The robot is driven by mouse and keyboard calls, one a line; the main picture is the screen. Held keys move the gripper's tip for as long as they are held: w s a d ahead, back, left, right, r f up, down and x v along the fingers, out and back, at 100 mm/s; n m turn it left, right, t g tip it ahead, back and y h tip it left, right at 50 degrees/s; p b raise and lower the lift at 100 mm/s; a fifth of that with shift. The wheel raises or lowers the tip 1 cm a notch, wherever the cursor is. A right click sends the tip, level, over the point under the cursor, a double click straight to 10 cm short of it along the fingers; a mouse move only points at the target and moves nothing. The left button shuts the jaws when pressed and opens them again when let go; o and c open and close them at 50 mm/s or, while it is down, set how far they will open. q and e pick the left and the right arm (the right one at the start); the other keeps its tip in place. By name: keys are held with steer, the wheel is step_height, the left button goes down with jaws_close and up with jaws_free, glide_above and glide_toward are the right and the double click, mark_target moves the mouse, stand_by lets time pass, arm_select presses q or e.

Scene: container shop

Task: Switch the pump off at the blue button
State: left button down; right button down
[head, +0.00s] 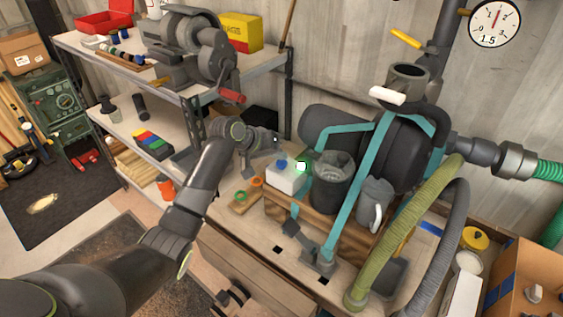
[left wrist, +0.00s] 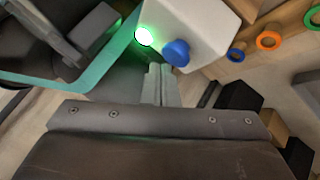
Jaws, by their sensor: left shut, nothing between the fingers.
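The blue button (head: 281,163) sits on a white box (head: 288,180) beside the pump. A lamp on the same box glows green (head: 301,166). In the left wrist view the blue button (left wrist: 177,53) stands out from the white box (left wrist: 205,28), with the lit green lamp (left wrist: 143,37) to its left. My left gripper (head: 277,142) is behind the box in the head view, near the button. In the left wrist view its fingers (left wrist: 160,72) are shut and empty, pointing toward the button; a small gap seems to lie between. My right gripper is not in view.
The pump (head: 395,150) with teal frame bars and a dark bin (head: 331,180) stand right of the box. Orange and green rings (head: 257,182) lie on a wooden board to its left. A shelf with a grinder (head: 185,50) rises behind my left arm.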

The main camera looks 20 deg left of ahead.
mark_target(278, 164)
arm_select(q)
steer(key=shift+f, duration=0.1)
stand_by(0.4)
steer(key=shift+f, duration=0.45)
stand_by(0.3)
steer(key=shift+r+p, duration=0.6)
steer(key=shift+p, duration=0.35)
steer(key=shift+r, duration=0.1)
step_height(278, 164, up, 6)
steer(key=p, duration=0.6)
steer(key=shift+p, duration=0.4)
